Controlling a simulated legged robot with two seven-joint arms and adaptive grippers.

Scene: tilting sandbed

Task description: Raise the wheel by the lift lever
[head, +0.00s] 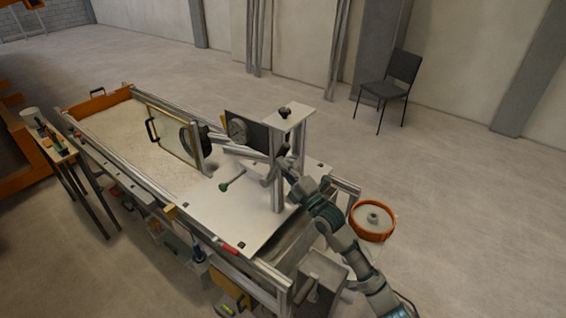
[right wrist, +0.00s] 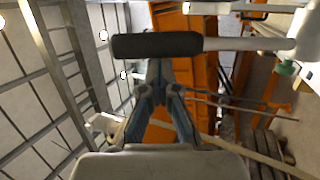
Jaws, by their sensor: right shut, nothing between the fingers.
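My right gripper (head: 287,176) is at the upright post on the white deck of the sandbed. In the right wrist view its fingers (right wrist: 160,72) are together with nothing between them. A lever with a black grip (right wrist: 158,45) on a pale rod crosses just beyond the fingertips; it looks like the lift lever. The fingers do not enclose it, and I cannot tell if they touch it. A dark wheel (head: 194,139) stands over the sand next to a clear framed panel. A ribbed dark round part (right wrist: 268,150) shows low right in the wrist view. My left gripper is not in view.
The sandbed's metal rail (head: 115,172) runs along the near side. An orange-rimmed round item (head: 372,221) sits right of my arm. A narrow side table (head: 62,155) stands left, a chair (head: 390,88) far back.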

